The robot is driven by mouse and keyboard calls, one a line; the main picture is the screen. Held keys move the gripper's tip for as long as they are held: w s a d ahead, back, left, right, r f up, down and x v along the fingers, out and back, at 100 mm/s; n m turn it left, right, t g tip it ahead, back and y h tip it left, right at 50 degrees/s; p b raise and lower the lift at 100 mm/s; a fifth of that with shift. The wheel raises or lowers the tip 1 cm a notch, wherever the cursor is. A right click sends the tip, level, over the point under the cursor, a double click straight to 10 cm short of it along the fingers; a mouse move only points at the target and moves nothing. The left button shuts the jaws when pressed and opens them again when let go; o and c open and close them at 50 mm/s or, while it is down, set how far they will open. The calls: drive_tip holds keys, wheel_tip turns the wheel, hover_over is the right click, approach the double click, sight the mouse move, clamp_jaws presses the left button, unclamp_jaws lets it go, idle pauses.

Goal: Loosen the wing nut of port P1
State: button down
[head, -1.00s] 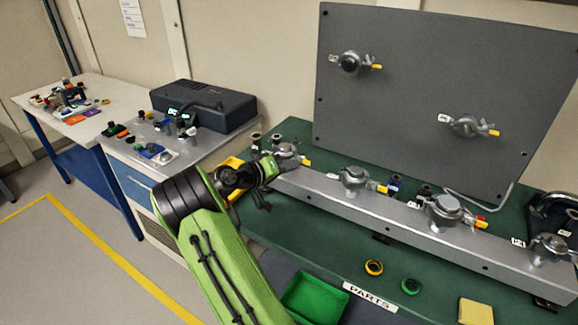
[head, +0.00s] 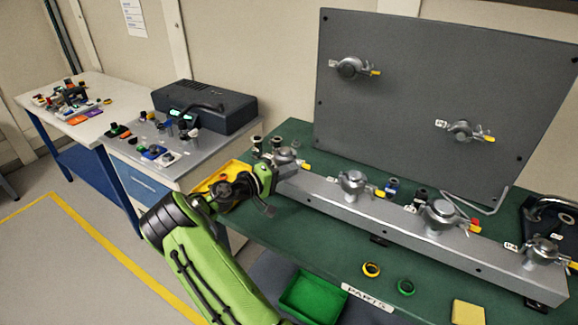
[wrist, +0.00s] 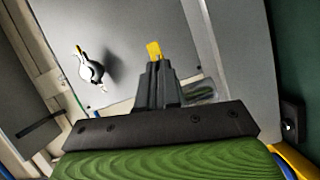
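The leftmost clamp (head: 286,157) on the grey rail has a yellow-tipped wing (head: 305,167) pointing right; I take it as port P1, though its label is unreadable. My gripper (head: 274,170) is close to the lower left of this clamp. In the wrist view my gripper (wrist: 157,66) shows two dark fingers drawn together, with no clear gap. A yellow tip (wrist: 154,49) shows just past the fingertips; the fingers hide what lies below it. Whether they touch the clamp cannot be told.
More clamps with yellow tips sit along the rail (head: 330,193) and on the upright grey panel (head: 405,85). A yellow bin (head: 232,170) is beside my gripper, and a green bin (head: 312,297) is below. Rings (head: 371,269) lie on the green bench front.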

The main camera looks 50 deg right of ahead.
drive_tip(key=n+t+h+p, duration=0.1)
drive_tip(key=n+t+h, duration=0.1)
drive_tip(key=n, duration=0.5)
drive_tip(key=n+t+h+p, duration=0.1)
drive_tip(key=n+t+h, duration=0.1)
drive_tip(key=n, duration=0.6)
drive_tip(key=n+t+h+p, duration=0.1)
drive_tip(key=n+h, duration=0.1)
drive_tip(key=n, duration=0.5)
drive_tip(key=shift+s+f+t+p, duration=0.3)
drive_tip(key=shift+s+f+t, duration=0.05)
drive_tip(key=shift+f+t, duration=0.05)
drive_tip(key=shift+n, duration=0.5)
drive_tip(key=c, duration=1.6)
unclamp_jaws()
drive_tip(key=shift+d+f, duration=0.1)
drive_tip(key=b+v, duration=0.1)
drive_tip(key=v, duration=1.5)
drive_tip(key=shift+s, duration=0.1)
drive_tip(key=shift+d, duration=0.1)
